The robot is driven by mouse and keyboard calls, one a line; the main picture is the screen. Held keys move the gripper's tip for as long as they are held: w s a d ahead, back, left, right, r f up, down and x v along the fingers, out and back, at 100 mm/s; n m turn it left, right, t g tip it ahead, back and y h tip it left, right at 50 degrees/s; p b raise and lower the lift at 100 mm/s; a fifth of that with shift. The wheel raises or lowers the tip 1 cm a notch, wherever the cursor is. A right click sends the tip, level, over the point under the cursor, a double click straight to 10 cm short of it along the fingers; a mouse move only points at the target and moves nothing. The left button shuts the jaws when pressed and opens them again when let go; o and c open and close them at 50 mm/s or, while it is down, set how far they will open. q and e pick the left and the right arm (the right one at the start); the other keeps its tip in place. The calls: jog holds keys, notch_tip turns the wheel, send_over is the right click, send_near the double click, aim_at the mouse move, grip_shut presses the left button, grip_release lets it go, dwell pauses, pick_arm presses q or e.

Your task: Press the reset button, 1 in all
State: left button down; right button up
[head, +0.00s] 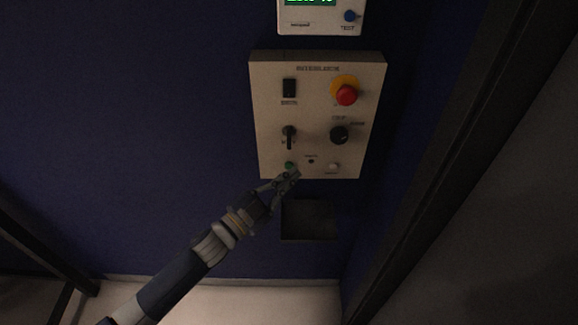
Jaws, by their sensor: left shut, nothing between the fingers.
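A pale control panel (318,112) is mounted on the dark blue wall. Along its bottom row are a green button (289,165), a small black dot-like part (311,161) and a white button (334,166). The labels are too small to read, so I cannot tell which one is the reset button. My left gripper (294,173) is shut and empty, with its tips at the panel's lower edge, just below the green button. I cannot tell whether the tips touch the panel. My right gripper is not in view.
The panel also carries a red mushroom button (346,95) on yellow, a black rocker switch (289,88), a lever switch (289,136) and a black knob (339,135). A display unit (320,18) hangs above. A dark frame post (455,150) stands at right.

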pick_arm(q)
jog(key=shift+w, duration=0.1)
dwell(0.5)
jog(key=shift+w, duration=0.35)
jog(key=shift+w, duration=0.35)
dwell(0.5)
dwell(0.4)
jog(key=shift+s, duration=0.8)
jog(key=s+p, duration=0.2)
jog(key=s, duration=0.3)
